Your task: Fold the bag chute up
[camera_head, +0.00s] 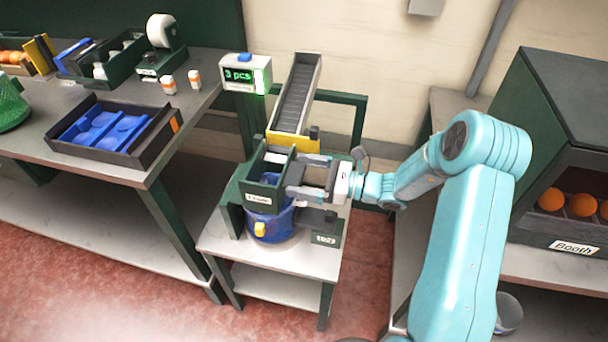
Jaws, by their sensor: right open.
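A grey ribbed chute (296,92) slopes down from the back to a yellow lip (292,142) on the small stand. Just below the lip is a dark green box-like chute part (263,194) with a small white label. It sits above a blue bag or container (270,226) with a yellow tab. I cannot tell which chute part is hinged. My right gripper (299,182) reaches in from the right, open, with its fingers at the right side of the green part. Whether they touch it is unclear. My left gripper is out of view.
A counter display (246,74) reads "3 pcs". A booth with oranges (583,205) stands at the right. The red floor in front is clear.

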